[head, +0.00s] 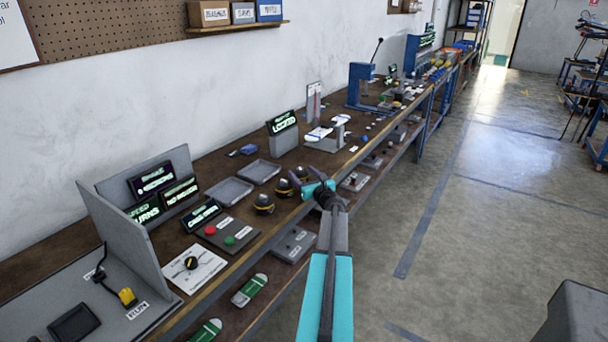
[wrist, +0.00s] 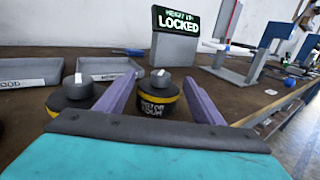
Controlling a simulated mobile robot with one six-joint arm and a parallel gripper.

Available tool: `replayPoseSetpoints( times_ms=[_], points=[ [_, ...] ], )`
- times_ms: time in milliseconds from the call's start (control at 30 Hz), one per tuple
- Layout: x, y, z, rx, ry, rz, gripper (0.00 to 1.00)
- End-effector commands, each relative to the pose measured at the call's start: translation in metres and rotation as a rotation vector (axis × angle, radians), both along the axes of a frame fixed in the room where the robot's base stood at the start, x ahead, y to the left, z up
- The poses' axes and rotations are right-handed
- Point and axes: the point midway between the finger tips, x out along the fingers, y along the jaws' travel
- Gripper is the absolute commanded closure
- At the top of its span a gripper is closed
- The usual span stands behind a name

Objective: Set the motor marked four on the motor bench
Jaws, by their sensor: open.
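The motor (wrist: 160,102) is black with a yellow band and a grey top, and its front lettering seems to read "MOTOR FOUR". It stands upright on the table between my gripper's spread purple fingers in the wrist view. My gripper (wrist: 160,88) is open, and I cannot tell whether a finger touches the motor. In the head view my gripper (head: 305,176) is at the table's front edge beside a group of similar motors (head: 264,204). Another motor (wrist: 76,98) stands outside the left finger. I cannot tell by label which fixture is the motor bench.
A grey partitioned station (head: 125,225) with lit displays stands at the left. A control panel (head: 228,233) with red and green buttons lies nearer. Two grey trays (head: 230,190) sit behind the motors. A sign reading "LOCKED" (wrist: 177,20) stands further back.

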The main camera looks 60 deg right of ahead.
Motion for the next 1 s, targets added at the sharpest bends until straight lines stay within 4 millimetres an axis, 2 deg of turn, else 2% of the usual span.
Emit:
replayPoseSetpoints(
  times_ms=[267, 1000],
  points=[
    [-0.013, 0.009, 0.001, 0.0, 0.0, 0.0, 0.39],
    [-0.082, 0.05, 0.0, 0.0, 0.0, 0.0, 0.39]
  ],
)
